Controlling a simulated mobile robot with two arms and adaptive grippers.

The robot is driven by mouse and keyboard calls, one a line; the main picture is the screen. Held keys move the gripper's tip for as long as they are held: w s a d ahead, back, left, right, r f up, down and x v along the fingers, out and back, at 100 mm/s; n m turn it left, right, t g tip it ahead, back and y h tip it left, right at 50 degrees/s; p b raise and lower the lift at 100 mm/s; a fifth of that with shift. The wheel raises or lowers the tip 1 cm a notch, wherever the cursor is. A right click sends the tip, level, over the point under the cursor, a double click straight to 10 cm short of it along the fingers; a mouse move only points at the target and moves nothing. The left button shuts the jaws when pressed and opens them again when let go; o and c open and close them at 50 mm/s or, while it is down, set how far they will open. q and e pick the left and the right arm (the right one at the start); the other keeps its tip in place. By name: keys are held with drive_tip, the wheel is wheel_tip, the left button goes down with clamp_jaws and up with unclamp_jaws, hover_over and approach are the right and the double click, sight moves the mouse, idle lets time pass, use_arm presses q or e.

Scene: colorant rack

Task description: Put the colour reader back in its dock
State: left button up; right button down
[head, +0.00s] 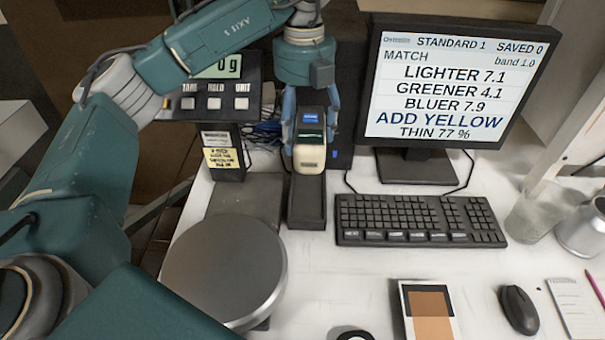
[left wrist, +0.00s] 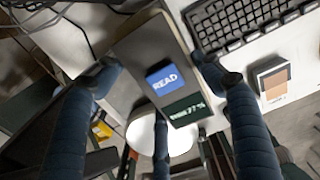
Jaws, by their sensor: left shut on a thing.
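The colour reader (head: 309,156) is a dark handheld device with a cream end, a blue button and a small green screen. My left gripper (head: 311,120) comes down from above and is shut on its sides. In the left wrist view the reader (left wrist: 160,45) sits between the blue fingers, its READ button and screen facing the camera. The dock (head: 307,208) is a narrow black tray on the table. The reader's cream end overlaps the dock's far part in the head view; I cannot tell whether they touch. My right gripper is not in view.
A scale with a round metal pan (head: 224,268) stands left of the dock, its display post (head: 226,150) behind. The keyboard (head: 420,219) and monitor (head: 430,165) are on the right.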

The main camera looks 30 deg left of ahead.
use_arm(q)
drive_tip(key=f+p, duration=0.1)
drive_tip(key=f, duration=0.6)
drive_tip(key=shift+a+p, duration=0.2)
drive_tip(key=shift+p, duration=0.1)
wheel_tip(320, 180, down, 4)
drive_tip(key=shift+d+f+p, duration=0.1)
drive_tip(key=shift+f+p, duration=0.15)
drive_tip(key=shift+p, duration=0.45)
drive_tip(key=shift+w+f, duration=0.1)
drive_tip(key=shift+f, duration=0.35)
drive_tip(key=o, duration=1.5)
drive_tip(key=shift+f, duration=0.25)
drive_tip(key=shift+c, duration=0.2)
drive_tip(key=o, duration=0.4)
drive_tip(key=shift+r, duration=0.1)
drive_tip(key=shift+o, duration=0.2)
